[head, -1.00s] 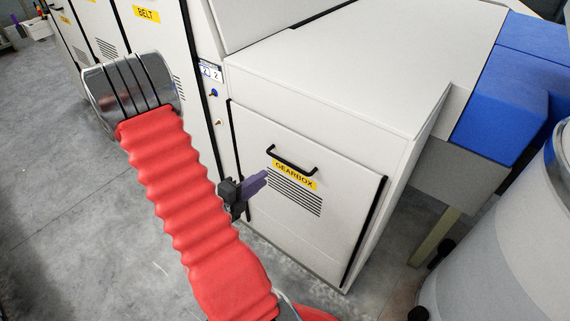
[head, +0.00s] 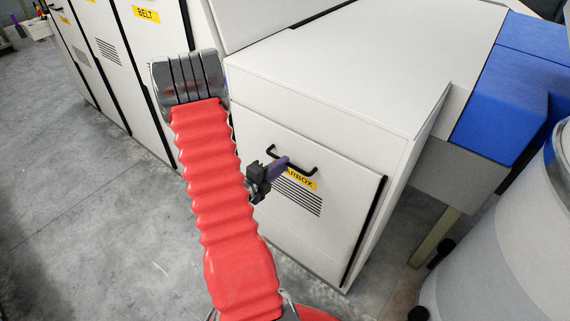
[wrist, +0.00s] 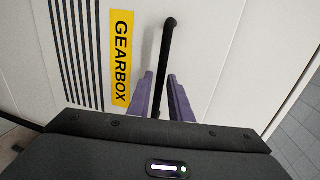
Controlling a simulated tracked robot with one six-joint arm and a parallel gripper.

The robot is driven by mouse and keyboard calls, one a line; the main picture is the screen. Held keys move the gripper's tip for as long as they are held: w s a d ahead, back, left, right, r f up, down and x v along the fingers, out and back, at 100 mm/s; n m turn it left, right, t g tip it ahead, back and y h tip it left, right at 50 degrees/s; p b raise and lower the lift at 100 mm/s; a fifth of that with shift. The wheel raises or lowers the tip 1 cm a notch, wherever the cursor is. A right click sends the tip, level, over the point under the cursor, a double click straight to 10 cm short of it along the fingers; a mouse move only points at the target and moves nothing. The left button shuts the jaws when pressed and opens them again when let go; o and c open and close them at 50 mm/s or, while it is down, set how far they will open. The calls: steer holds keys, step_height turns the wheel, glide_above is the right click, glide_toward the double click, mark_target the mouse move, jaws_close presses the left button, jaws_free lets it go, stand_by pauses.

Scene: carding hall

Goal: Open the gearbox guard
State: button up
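The gearbox guard (head: 325,238) is a white panel with vent slots and a yellow GEARBOX label, shut on the front of a white machine housing. Its black bar handle (head: 303,168) sits above the label; my gripper hides part of both in the head view. My gripper (head: 283,162) has purple fingers and is at the handle. In the wrist view, the open gripper (wrist: 161,85) has one finger on each side of the black handle (wrist: 166,45), with gaps visible. The guard (wrist: 215,50) with its label (wrist: 121,55) fills most of that view.
White cabinet doors, one labelled BELT (head: 146,15), stand at the left. A blue machine part (head: 505,100) and a large pale drum (head: 500,245) stand at the right, the drum close to the guard's side. Grey floor (head: 80,200) is clear at the left.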

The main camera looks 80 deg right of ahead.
steer(key=shift+x, duration=1.35)
jaws_close()
